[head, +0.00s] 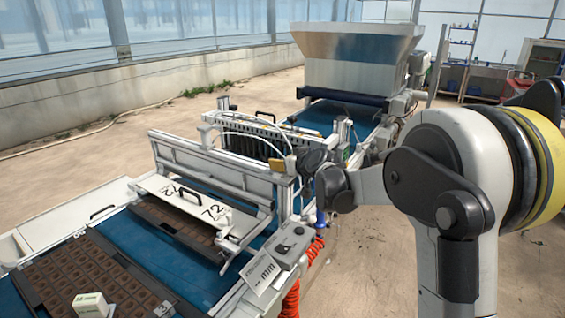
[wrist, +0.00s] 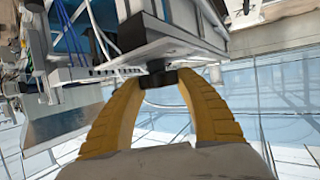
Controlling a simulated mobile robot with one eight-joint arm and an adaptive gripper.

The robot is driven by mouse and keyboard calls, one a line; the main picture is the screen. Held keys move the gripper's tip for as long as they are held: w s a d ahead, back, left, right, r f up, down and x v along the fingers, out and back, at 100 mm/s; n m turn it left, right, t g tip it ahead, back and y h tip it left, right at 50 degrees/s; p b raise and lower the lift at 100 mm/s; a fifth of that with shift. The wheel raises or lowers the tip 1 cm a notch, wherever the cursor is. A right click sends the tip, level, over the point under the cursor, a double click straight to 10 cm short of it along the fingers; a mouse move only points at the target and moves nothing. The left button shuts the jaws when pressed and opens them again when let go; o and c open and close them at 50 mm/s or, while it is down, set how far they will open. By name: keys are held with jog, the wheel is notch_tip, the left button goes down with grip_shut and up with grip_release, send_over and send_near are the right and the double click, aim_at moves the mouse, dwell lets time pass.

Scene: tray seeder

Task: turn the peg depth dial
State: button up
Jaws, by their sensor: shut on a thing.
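The peg depth dial (wrist: 158,77) is a small dark round knob on the underside or edge of a grey machine housing (wrist: 165,45) in the wrist view. My gripper (wrist: 160,82) has two ribbed yellow fingers that curve in from below, with their tips on either side of the dial and closed on it. Part of the dial is hidden by the fingertips. In the head view my wrist reaches to the right end of the seeder's crossbar; the dial cannot be made out there, and only a bit of yellow shows by the machine.
The tray seeder has a blue belt (head: 165,262), a dark cell tray (head: 85,275) and a numbered white plate (head: 190,198). A control box (head: 292,243) and an orange coiled hose (head: 292,298) are near my arm. A large metal hopper (head: 350,55) stands behind. Blue cables (wrist: 75,30) hang at the wrist view's left.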

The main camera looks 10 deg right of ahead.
jog(key=shift+m+h, duration=0.3)
jog(key=m+h+p, duration=0.1)
jog(key=m+h, duration=0.4)
jog(key=h, duration=0.1)
jog(key=shift+a+p, duration=0.15)
jog(key=shift+p, duration=0.2)
jog(key=m+g+h, duration=0.1)
jog(key=m+h, duration=0.1)
jog(key=m+g+h+p, duration=0.1)
jog(key=m+h, duration=0.2)
jog(key=shift+g, duration=0.4)
jog(key=m+g+h+p, duration=0.2)
jog(key=m+g+h, duration=0.2)
jog(key=m+g, duration=0.1)
jog(key=shift+m+p, duration=0.4)
jog(key=shift+f+m+g+h+p, duration=0.1)
jog(key=shift+m+g+h+p, duration=0.3)
jog(key=shift+m+g+p, duration=1.6)
jog(key=shift+g, duration=0.7)
jog(key=shift+f, duration=0.1)
jog(key=o, duration=1.2)
